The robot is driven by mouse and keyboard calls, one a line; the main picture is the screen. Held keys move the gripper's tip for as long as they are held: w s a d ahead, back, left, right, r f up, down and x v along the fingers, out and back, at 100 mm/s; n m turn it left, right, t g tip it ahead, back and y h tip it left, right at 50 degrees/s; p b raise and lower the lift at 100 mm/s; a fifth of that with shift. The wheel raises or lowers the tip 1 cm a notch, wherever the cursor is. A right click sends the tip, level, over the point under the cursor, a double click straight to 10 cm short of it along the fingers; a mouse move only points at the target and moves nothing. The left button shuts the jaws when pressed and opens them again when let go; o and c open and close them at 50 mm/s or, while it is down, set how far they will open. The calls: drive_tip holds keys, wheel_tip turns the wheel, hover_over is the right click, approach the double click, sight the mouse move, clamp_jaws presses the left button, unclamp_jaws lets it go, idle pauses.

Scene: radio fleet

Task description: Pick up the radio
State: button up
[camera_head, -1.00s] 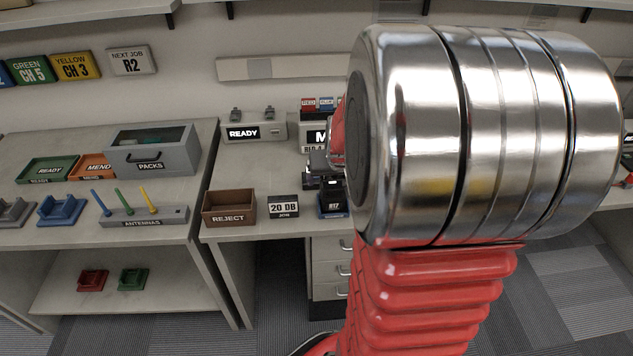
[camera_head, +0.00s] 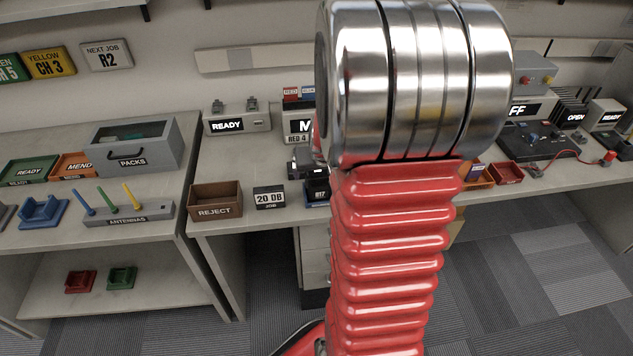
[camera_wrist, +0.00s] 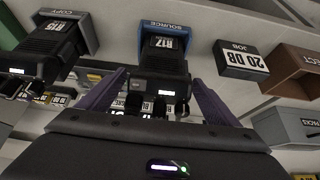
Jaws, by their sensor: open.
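A black radio marked R17 (camera_wrist: 165,62) sits in a blue cradle labelled SOURCE (camera_wrist: 160,28) in the middle of the wrist view. My gripper (camera_wrist: 158,80) is open, with one purple finger on each side of the radio's near end in that view. I cannot tell whether the fingers touch it. In the head view the radio (camera_head: 318,190) shows small beside my arm, which hides much of that area. A second black radio marked R15 (camera_wrist: 50,38) sits in a grey cradle labelled COPY to the left in the wrist view.
A 20 DB job sign (camera_head: 269,197) and a brown REJECT bin (camera_head: 216,203) stand left of the radio in the head view. Further left are an ANTENNAS rack (camera_head: 130,216) and a grey PACKS box (camera_head: 135,147). Equipment crowds the right-hand desk.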

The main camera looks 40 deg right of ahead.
drive_tip(key=shift+w+d+f, duration=0.15)
drive_tip(key=shift+w+f, duration=0.05)
drive_tip(key=shift+f, duration=0.25)
drive_tip(key=shift+c, duration=0.5)
drive_tip(key=c, duration=1.4)
